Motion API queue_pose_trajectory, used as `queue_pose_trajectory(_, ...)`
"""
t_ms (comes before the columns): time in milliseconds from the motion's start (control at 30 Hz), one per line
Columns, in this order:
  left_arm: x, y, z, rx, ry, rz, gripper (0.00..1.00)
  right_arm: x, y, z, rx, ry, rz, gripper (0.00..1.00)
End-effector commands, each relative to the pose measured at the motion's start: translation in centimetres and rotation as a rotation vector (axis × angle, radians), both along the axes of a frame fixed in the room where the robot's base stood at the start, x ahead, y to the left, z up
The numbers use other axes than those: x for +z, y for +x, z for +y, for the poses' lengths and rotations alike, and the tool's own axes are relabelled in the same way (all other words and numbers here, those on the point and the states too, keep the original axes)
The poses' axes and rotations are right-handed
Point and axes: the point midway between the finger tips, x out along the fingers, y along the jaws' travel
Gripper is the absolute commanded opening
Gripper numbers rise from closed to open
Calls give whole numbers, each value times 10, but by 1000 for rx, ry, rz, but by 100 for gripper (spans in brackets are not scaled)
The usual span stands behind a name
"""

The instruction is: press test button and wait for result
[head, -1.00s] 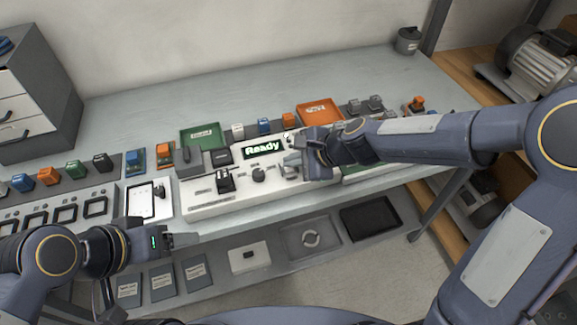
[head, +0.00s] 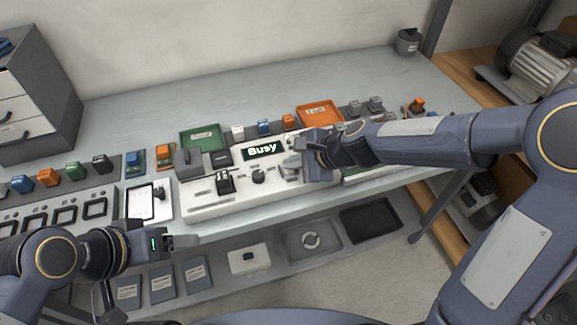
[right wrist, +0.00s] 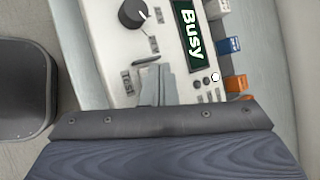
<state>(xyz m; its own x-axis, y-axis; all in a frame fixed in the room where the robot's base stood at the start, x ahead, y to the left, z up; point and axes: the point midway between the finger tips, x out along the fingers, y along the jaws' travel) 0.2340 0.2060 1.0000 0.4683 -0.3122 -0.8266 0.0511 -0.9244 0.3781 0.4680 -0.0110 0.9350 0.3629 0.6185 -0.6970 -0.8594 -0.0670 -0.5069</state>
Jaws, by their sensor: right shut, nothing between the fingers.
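The white test panel (head: 221,204) lies on the bench. Its display (head: 263,150) reads "Busy", and it shows in the right wrist view (right wrist: 190,35) too. A dark knob (head: 258,176) sits below the display. My right gripper (head: 293,160) is over the panel's right part, fingers shut and empty; in the right wrist view its fingertips (right wrist: 148,75) are close to the panel beside the knob. The test button itself is hidden by the fingers, and I cannot tell whether they touch it. My left gripper (head: 190,241) is low at the bench's front edge, away from the panel; its finger gap is unclear.
A green tray (head: 203,137) and an orange tray (head: 320,114) lie behind the panel. Several small colored blocks stand in a row along the bench. A tablet (head: 148,201) lies left of the panel.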

Motion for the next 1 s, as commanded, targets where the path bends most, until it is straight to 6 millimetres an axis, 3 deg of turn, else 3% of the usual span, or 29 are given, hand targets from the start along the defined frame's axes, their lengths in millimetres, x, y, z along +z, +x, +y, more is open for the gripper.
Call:
queue_pose_trajectory(200, 14, 0, 0, 0, 0, 0, 66, 14, 0, 0, 0, 0, 0, 0)
queue_pose_trajectory(633, 17, 0, 0, 0, 0, 0, 66, 18, 0, 0, 0, 0, 0, 0)
queue_pose_trajectory(1000, 53, 0, 0, 0, 0, 0, 66, 55, 0, 0, 1, 0, -1, 0)
